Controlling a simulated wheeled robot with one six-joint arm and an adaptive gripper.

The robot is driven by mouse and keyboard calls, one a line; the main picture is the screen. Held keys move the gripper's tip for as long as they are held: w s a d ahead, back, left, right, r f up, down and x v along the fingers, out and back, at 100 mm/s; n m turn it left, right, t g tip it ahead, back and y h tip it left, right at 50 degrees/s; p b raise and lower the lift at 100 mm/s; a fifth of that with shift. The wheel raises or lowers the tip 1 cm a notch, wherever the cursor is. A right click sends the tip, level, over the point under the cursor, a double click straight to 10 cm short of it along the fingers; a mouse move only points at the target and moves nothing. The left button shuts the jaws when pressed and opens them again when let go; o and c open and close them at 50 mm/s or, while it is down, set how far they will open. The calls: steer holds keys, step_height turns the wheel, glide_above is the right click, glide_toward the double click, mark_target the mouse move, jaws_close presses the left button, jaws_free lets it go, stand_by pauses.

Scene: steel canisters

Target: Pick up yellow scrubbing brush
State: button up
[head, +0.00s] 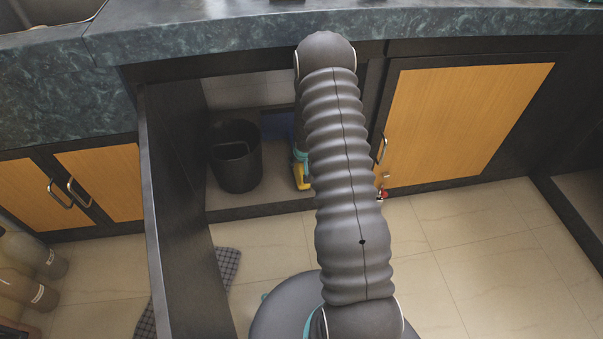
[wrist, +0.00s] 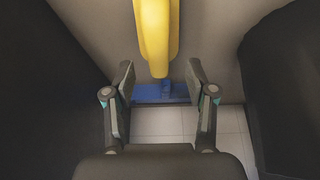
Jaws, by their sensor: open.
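A long yellow thing (wrist: 156,38), which looks like the scrubbing brush, hangs down from the top edge of the wrist view; its upper part is cut off. My gripper (wrist: 160,76) is open, with one finger on each side of the yellow thing's lower end. I see no contact, and the depth between them is hard to judge. In the head view, a small patch of yellow (head: 302,176) shows beside my arm inside the open cabinet; I cannot tell if it is the same thing.
A black bin (head: 236,155) stands inside the cabinet, left of my arm. The open dark door (head: 180,220) juts out at left. The countertop (head: 200,42) overhangs the opening. A blue thing (wrist: 160,92) lies beyond my fingers. A checked mat (head: 226,265) lies on the floor.

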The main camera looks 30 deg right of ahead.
mark_target(301, 165)
steer(key=shift+x, duration=2.75)
steer(key=shift+w+d+r, duration=0.1)
steer(key=shift+w, duration=0.05)
jaws_close()
